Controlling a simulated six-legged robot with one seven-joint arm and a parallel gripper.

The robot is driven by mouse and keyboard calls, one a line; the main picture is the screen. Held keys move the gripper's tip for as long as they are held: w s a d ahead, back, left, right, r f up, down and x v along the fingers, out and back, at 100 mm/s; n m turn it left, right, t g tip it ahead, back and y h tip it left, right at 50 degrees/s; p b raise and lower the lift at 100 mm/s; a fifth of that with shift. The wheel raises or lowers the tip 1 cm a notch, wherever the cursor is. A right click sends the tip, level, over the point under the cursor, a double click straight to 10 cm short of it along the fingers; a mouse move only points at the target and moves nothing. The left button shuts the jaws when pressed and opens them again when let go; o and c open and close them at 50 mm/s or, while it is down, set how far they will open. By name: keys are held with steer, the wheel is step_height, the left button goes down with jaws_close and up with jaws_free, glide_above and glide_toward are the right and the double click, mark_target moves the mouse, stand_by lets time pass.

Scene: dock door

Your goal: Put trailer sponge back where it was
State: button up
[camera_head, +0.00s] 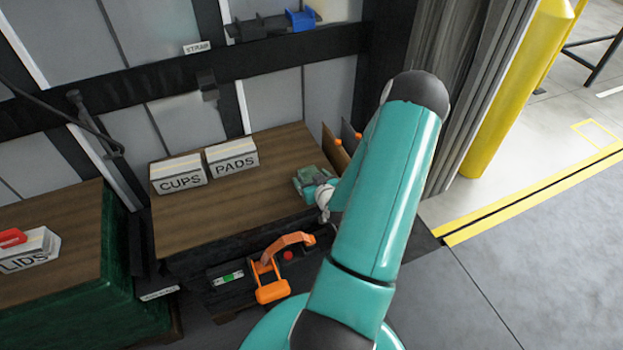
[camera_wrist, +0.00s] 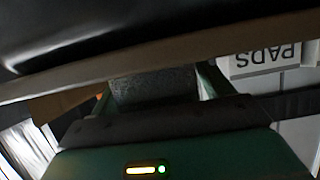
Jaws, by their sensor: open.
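My gripper (camera_head: 311,181) is at the right end of the wooden top (camera_head: 235,205), beside upright brown and dark panels, partly hidden by my arm. In the wrist view my gripper (camera_wrist: 158,82) shows two green fingers spread apart. A dark grey, speckled block (camera_wrist: 153,88) shows between them; it may be the trailer sponge, but I cannot tell for sure. I cannot tell whether the fingers touch it. No sponge can be clearly made out in the head view.
White boxes marked CUPS (camera_head: 178,175) and PADS (camera_head: 232,157) stand on the wooden top, left of my gripper. A LIDS box (camera_head: 30,255) is at far left. A yellow post (camera_head: 515,90) stands right; floor there is open.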

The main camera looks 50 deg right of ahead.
steer(key=shift+r, duration=0.25)
steer(key=v, duration=1.2)
steer(key=shift+w, duration=0.1)
steer(key=w+a+r+n+g+y, duration=0.1)
steer(key=w+a+r+n+g, duration=0.1)
steer(key=w+a+r, duration=0.6)
steer(key=w+a+r+n+g+y, duration=0.2)
steer(key=w+a+r, duration=0.25)
steer(key=r, duration=0.65)
steer(key=s+a+r+y, duration=0.1)
steer(key=s+a+r, duration=0.2)
steer(key=a, duration=0.4)
steer(key=s+a+r+n+g+y, duration=0.1)
steer(key=s+a+r, duration=0.3)
steer(key=a, duration=0.4)
steer(key=s+a+r+n+g+y, duration=0.1)
steer(key=s+a+r+y, duration=0.1)
steer(key=a+r, duration=0.3)
steer(key=s+a, duration=0.1)
steer(key=a, duration=0.2)
steer(key=shift+s+r, duration=0.3)
steer(key=shift+s, duration=0.1)
